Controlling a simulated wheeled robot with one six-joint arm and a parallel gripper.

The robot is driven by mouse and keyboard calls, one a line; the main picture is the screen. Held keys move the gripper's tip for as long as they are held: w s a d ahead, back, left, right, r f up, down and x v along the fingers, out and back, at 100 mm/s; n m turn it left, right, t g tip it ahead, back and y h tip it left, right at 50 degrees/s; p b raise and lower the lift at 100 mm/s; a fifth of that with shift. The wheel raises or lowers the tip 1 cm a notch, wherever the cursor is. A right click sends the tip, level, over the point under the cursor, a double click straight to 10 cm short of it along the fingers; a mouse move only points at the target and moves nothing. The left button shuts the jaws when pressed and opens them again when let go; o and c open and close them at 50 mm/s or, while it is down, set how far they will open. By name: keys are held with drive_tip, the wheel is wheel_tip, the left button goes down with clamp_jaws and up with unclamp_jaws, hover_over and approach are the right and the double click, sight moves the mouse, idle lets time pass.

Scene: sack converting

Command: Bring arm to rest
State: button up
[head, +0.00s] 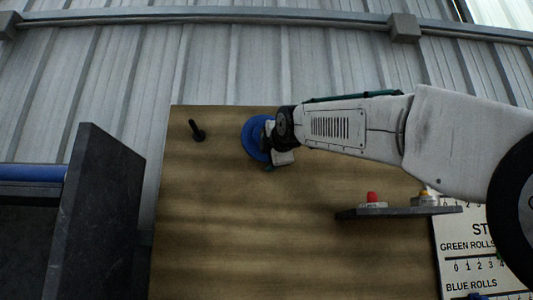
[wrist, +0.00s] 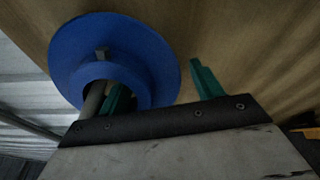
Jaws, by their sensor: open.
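A blue roll (head: 252,138) with a wide flange hangs against the wooden board (head: 220,220), left of my arm's end. In the wrist view the blue roll (wrist: 140,50) fills the upper left, and a grey peg (wrist: 94,98) shows at its opening. My gripper (wrist: 158,76) has two green fingers standing apart. The left finger shows at the roll's opening and the right finger is outside it to the right. Whether either finger touches the roll I cannot tell. In the head view my gripper (head: 270,150) is at the roll, with its fingers mostly hidden.
A bare black peg (head: 197,131) sticks out of the board at left. A dark panel (head: 95,215) stands at left. A printed roll-count chart (head: 480,255) is at lower right.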

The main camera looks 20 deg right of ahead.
drive_tip(key=s, duration=0.7)
drive_tip(key=shift+s+a+r, duration=0.15)
drive_tip(key=shift+s+a, duration=0.05)
drive_tip(key=shift+s, duration=0.2)
drive_tip(key=s+f+m+g, duration=0.2)
drive_tip(key=f+m+g, duration=0.25)
drive_tip(key=f, duration=0.85)
drive_tip(key=s+f+m+g, duration=0.3)
drive_tip(key=f+m, duration=0.3)
drive_tip(key=f, duration=0.7)
drive_tip(key=s+f+m+g+y, duration=0.1)
drive_tip(key=s+f+m+g, duration=0.8)
drive_tip(key=s+f, duration=1.8)
wheel_tip(320, 180, down, 4)
drive_tip(key=shift+s+d+r, duration=0.1)
drive_tip(key=shift+s+d, duration=0.25)
